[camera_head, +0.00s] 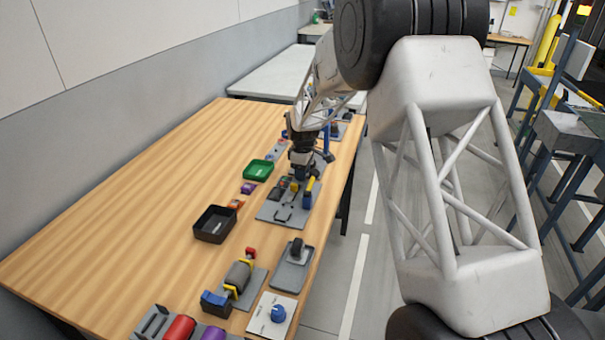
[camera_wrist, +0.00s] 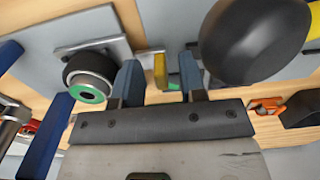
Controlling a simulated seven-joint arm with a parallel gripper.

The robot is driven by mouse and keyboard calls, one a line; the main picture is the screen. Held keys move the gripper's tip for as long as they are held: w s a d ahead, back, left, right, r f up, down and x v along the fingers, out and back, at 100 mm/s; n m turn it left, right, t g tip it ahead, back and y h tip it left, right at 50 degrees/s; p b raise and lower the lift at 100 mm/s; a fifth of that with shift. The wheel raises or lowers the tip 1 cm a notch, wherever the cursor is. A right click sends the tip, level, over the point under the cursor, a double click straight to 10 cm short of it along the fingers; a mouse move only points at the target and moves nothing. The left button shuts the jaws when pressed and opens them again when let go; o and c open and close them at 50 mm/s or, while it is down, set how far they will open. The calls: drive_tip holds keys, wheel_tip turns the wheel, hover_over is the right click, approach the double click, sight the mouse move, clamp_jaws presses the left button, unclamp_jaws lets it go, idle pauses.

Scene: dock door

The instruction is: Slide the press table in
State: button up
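My gripper (camera_head: 303,160) points down over the far part of the wooden bench, among several small fixtures. In the wrist view its two blue fingers (camera_wrist: 161,62) stand apart, with a gap between them. A yellow upright piece (camera_wrist: 160,72) shows in that gap; I cannot tell whether it is between the fingers or beyond them. A dark wheel with a green ring (camera_wrist: 89,82) sits on a grey plate left of the fingers. A large dark rounded part (camera_wrist: 250,40) is close on the right. I cannot tell which part is the press table; the gripper partly hides this area.
The wooden bench (camera_head: 120,220) is clear along its left side. A green tray (camera_head: 258,172) and a black tray (camera_head: 213,235) stand left of the fixtures. A grey plate with a handle (camera_head: 285,213) lies nearer, and a blue post (camera_head: 326,140) stands just beyond the gripper.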

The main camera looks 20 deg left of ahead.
drive_tip(key=shift+f, duration=0.3)
clamp_jaws()
drive_tip(key=shift+w, duration=2.35)
unclamp_jaws()
wheel_tip(320, 180, up, 8)
